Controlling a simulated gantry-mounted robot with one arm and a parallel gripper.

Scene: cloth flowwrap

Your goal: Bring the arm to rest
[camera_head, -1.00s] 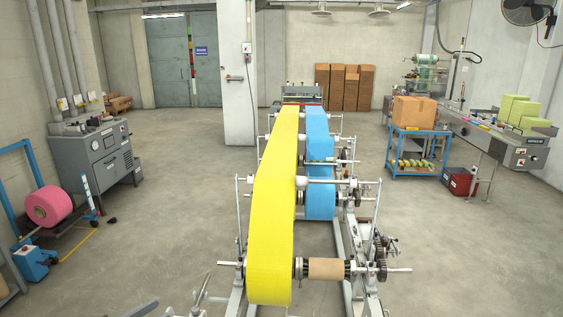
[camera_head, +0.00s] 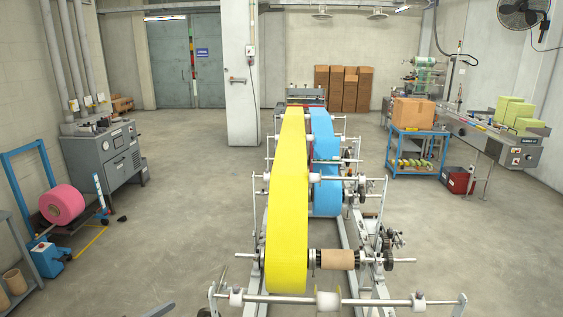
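No arm or gripper of mine can be made out for sure in the head view. A small grey piece shows at the bottom edge, left of centre, and I cannot tell what it belongs to. The wrapping machine stands ahead of me, with a wide yellow web (camera_head: 287,200) running along it and a blue web (camera_head: 325,165) to its right. A brown core (camera_head: 337,259) sits on the shaft beside the lower end of the yellow web. A cross bar with rollers (camera_head: 385,302) spans the machine's near end.
A pink roll (camera_head: 62,204) on a blue stand and a grey cabinet (camera_head: 104,155) are at the left. A blue cart (camera_head: 418,152) with a carton (camera_head: 412,111) and a conveyor (camera_head: 492,140) stand at the right. Floor on both sides of the machine is open.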

